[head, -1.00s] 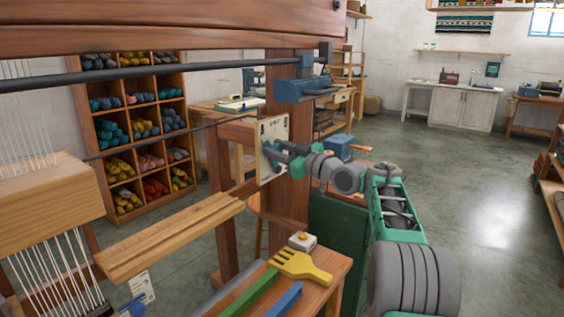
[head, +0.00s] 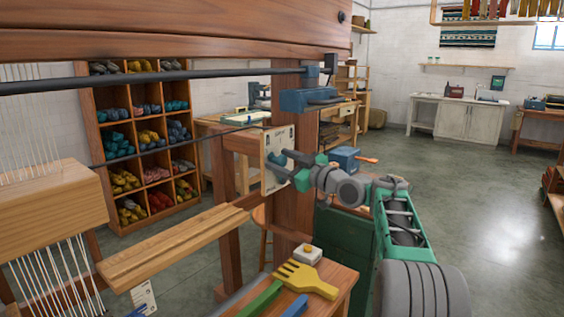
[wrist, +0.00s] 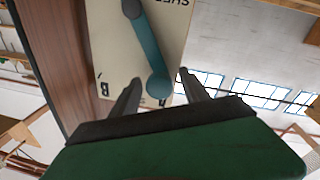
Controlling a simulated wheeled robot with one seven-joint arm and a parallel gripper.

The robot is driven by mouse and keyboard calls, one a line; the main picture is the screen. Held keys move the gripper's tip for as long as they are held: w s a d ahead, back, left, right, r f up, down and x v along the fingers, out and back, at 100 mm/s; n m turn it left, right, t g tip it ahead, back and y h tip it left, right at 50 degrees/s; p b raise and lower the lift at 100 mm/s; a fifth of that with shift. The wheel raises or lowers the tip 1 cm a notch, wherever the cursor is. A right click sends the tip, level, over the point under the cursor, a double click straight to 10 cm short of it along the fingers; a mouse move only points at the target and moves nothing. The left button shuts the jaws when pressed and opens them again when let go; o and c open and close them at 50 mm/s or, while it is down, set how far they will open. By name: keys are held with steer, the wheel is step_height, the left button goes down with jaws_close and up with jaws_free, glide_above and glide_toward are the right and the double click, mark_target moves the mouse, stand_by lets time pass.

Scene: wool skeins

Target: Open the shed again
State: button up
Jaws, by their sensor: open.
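A cream plate (head: 283,140) with dark lettering is fixed to the loom's wooden upright. It fills the upper middle of the wrist view (wrist: 113,42). A teal lever (wrist: 147,50) is pivoted on it, with its rounded end low on the plate near a letter mark. My gripper (wrist: 160,92) is open, with one finger on each side of the lever's end. I cannot tell whether either finger touches it. In the head view my gripper (head: 292,172) is close against the plate and hides part of the lever.
The loom's upright (head: 297,120) stands right behind the plate, with a blue bracket (head: 308,97) above. A small bench with a yellow comb (head: 304,279) and a green tool (head: 262,299) is below. Open floor (head: 470,200) lies to the right.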

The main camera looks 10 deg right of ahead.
steer(key=v, duration=0.7)
steer(key=shift+s+d, duration=0.2)
steer(key=shift+s, duration=0.15)
steer(key=s+a+m+g+h+p, duration=0.45)
steer(key=s+a+p, duration=0.25)
steer(key=a+p, duration=0.45)
steer(key=s+d+f+m+g+h+p, duration=0.1)
steer(key=s+f+m+g+h+p, duration=0.1)
steer(key=s, duration=1.2)
steer(key=s+d+f+m+g+h+p, duration=0.1)
steer(key=s+f+m+g+h+p, duration=0.2)
steer(key=s, duration=1)
step_height(320, 180, down, 3)
steer(key=m+g+p, duration=0.1)
steer(key=g+p, duration=0.2)
steer(key=p, duration=0.2)
steer(key=shift+s, duration=0.4)
